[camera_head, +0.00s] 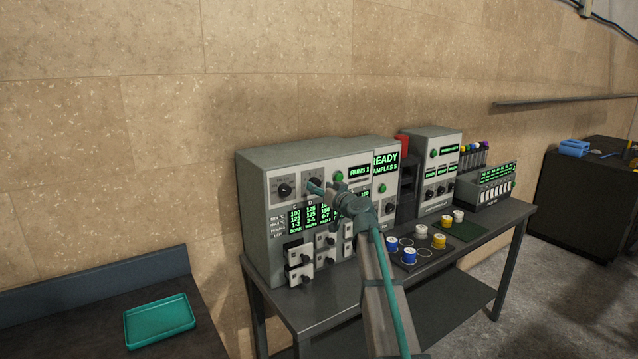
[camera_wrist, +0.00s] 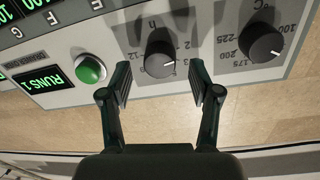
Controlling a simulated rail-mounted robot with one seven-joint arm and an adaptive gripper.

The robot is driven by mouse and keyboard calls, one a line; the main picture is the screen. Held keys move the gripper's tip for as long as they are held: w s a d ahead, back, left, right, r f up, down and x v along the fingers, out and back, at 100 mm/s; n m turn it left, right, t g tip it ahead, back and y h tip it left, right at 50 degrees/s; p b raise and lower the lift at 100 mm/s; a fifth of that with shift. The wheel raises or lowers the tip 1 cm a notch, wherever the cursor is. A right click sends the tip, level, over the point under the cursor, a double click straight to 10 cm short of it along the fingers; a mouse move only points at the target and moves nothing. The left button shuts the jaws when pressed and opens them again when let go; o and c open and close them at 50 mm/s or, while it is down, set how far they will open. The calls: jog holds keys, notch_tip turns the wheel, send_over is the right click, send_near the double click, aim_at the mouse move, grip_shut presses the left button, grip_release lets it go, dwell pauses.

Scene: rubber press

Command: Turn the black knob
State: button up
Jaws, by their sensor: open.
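The grey control unit (camera_head: 262,228) on the bench carries two black knobs. My gripper (camera_head: 315,187) is in front of the panel, at the h-scale knob. In the wrist view my gripper (camera_wrist: 159,66) is open, with one finger on each side of this knob and visible gaps. Depth to the panel is hard to tell.
A green button (camera_wrist: 90,70) lies just left of my left finger in the wrist view. A mat with blue and yellow pots (camera_head: 409,256) lies on the bench. A teal tray (camera_head: 160,320) is at left.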

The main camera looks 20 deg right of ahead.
jog(key=shift+x, duration=0.8)
jog(key=shift+c, duration=0.3)
jog(key=c, duration=1.1)
